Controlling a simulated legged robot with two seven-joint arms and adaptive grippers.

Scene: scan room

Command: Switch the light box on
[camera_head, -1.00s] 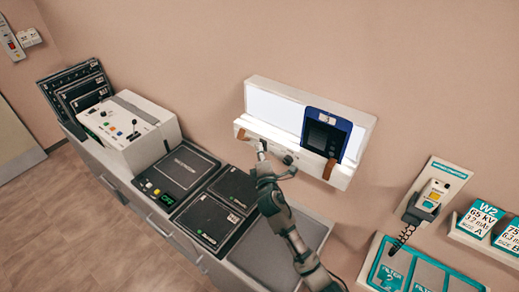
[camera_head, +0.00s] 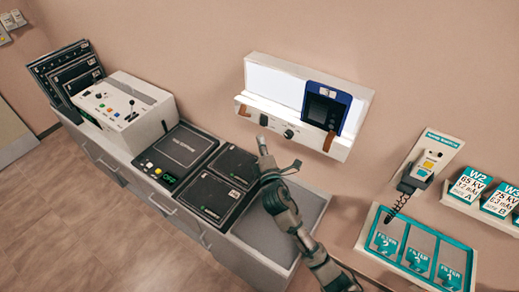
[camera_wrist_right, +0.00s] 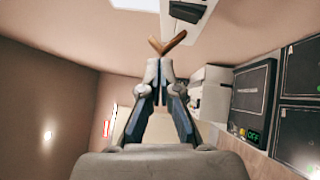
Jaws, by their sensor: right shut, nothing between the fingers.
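The light box (camera_head: 353,101) is mounted on the wall, with a bright white panel and a ledge below it. I cannot tell for certain whether it is lit. Two dark knobs sit on its front edge, a left knob (camera_head: 263,119) and a right knob (camera_head: 289,133). A blue-framed dark film (camera_head: 322,112) stands on the right of the panel. My right gripper (camera_head: 263,147) is shut and empty, just below the knobs and apart from them. In the right wrist view its fingers (camera_wrist_right: 160,70) are together, with part of the box at the top. My left gripper is not in view.
A counter below holds a white control console (camera_head: 122,108), black cassettes (camera_head: 228,168) and an empty grey tray (camera_head: 300,203). At the right are a wall handset (camera_head: 422,170), a filter tray (camera_head: 455,282) and teal cards (camera_head: 463,185). The wall around the box is clear.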

